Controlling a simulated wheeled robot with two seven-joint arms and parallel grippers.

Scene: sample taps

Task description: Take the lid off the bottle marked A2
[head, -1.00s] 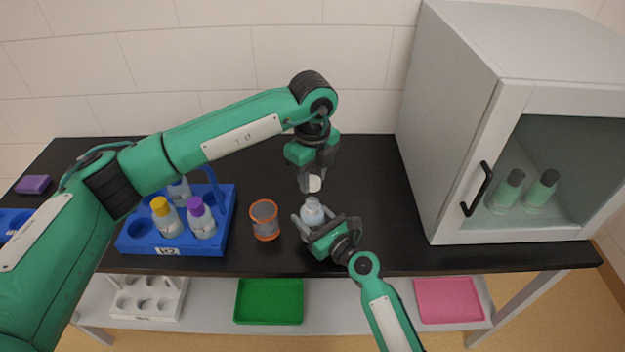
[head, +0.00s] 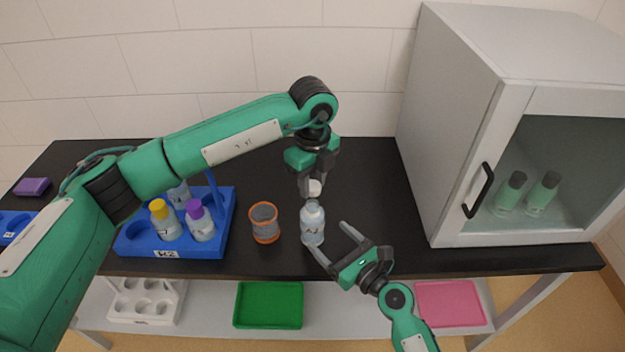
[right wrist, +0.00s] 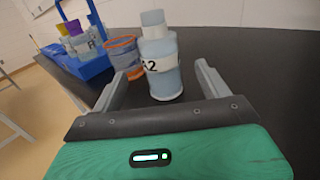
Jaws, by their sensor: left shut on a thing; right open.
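The bottle (head: 312,226) stands upright on the black table, pale blue with a white label and no lid on its neck. Its label mark is small in the head view; in the right wrist view the bottle (right wrist: 161,68) shows a "2", with the letter before it partly cut off. My left gripper (head: 312,187) is shut on the white lid (head: 315,188), just above and apart from the bottle's mouth. My right gripper (head: 333,243) is open, in front and to the right of the bottle; its fingers in the right wrist view (right wrist: 158,88) point towards the bottle without gripping it.
An orange-rimmed beaker (head: 264,223) stands left of the bottle. A blue rack (head: 190,247) with several bottles is further left. A cabinet (head: 460,120) holding two green bottles stands right. A green tray (head: 268,305) and pink tray (head: 450,303) lie on the lower shelf.

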